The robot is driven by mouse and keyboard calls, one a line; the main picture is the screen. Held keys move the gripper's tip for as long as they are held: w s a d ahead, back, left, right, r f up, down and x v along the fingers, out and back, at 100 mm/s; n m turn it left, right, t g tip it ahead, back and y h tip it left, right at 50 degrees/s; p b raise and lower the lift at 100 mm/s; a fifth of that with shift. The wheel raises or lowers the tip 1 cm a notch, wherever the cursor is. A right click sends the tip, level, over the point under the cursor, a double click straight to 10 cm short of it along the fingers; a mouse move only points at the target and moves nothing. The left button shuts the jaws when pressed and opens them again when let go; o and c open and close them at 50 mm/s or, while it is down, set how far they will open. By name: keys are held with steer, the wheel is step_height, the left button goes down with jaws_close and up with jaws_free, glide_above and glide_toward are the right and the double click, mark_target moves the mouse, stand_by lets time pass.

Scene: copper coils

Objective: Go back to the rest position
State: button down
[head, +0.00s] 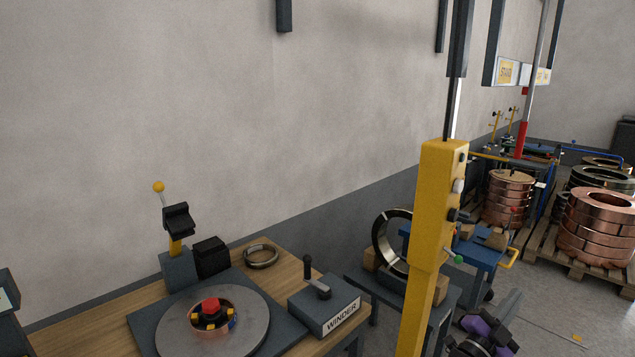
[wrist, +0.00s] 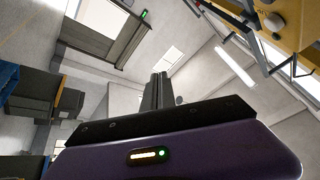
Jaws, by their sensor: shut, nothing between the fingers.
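My gripper (wrist: 160,78) shows in the wrist view as two dark fingers pressed together, with nothing between them. Its purple housing (wrist: 175,158) with a small lit indicator fills the bottom of that view. In the head view part of my arm with purple housing (head: 486,330) shows at the lower right, beside the yellow post and above the floor. The wrist view looks up toward the ceiling and walls, and the fingers touch nothing there.
A yellow post (head: 430,235) stands close to my arm. The winder bench (head: 95,310) is at left, with a turntable (head: 255,320). A stand holds a dark ring (head: 382,247). A blue cart (head: 482,262) and copper coils (head: 600,222) on pallets stand at right. Floor at lower right is mostly clear.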

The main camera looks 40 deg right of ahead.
steer(key=w+a+f+n+t+y, duration=0.15)
steer(key=a+n+t+y, duration=0.35)
steer(key=a+n+t, duration=0.7)
steer(key=w+a+f+n+t+y, duration=0.1)
steer(key=w+a+n+t+y, duration=0.2)
steer(key=a+n+t+y, duration=0.6)
steer(key=s+a+n+g+y, duration=0.1)
steer(key=s+a+n+y, duration=0.1)
steer(key=a, duration=0.8)
steer(key=s+a+n+g+y, duration=0.1)
steer(key=s+a+n+y, duration=0.1)
steer(key=s+a+y, duration=0.2)
steer(key=s+a+n+g+y, duration=0.1)
steer(key=s+a, duration=0.6)
steer(key=a, duration=1)
steer(key=shift+s+f+n+y, duration=0.15)
steer(key=shift+f+n+y, duration=0.3)
steer(key=shift+n+y, duration=0.45)
steer(key=shift+d, duration=0.1)
